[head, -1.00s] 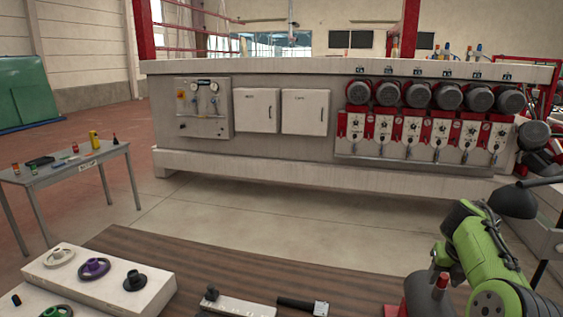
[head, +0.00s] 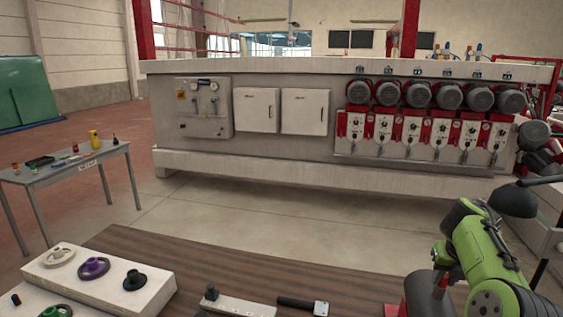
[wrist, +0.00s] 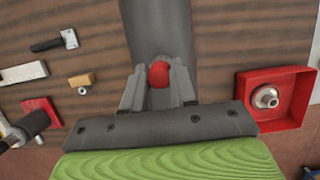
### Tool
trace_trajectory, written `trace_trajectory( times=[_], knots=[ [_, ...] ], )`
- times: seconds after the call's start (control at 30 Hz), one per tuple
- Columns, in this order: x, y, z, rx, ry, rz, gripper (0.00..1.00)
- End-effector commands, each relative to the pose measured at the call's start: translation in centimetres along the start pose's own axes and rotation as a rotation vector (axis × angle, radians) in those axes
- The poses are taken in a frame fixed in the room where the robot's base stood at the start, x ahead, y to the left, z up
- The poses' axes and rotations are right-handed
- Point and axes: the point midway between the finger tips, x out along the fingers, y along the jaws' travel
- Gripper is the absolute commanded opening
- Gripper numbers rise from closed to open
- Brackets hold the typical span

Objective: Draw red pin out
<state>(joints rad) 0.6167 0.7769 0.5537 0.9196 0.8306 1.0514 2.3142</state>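The red pin (wrist: 158,75) shows in the wrist view as a rounded red head between the two grey fingers of my gripper (wrist: 160,68). The fingers lie close against both sides of the head, with no clear gap. The pin's lower part is hidden behind its head and the fingers. A broad dark grey bar (wrist: 158,25) runs behind it toward the top of the picture. In the head view my green arm reaches down at the lower right, and a small red piece shows beside a dark rounded part there; I cannot tell if it is the pin.
In the wrist view a red tray (wrist: 297,112) with a metal fitting is at right; a hammer (wrist: 55,41), a tan block (wrist: 81,80) and a black knob on a red plate (wrist: 40,108) are at left. A white block with handwheels (head: 60,268) stands at lower left in the head view.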

Motion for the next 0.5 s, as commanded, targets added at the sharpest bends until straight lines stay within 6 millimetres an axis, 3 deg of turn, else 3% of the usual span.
trace_trajectory(
  times=[0.03,0.13,0.5],
  knots=[
    [0.0,0.0,0.0,0.0,0.0,0.0,0.15],
    [0.0,0.0,0.0,0.0,0.0,0.0,0.0],
    [-0.43,-0.01,0.14,0.0,-0.001,0.0,0.0]
  ],
)
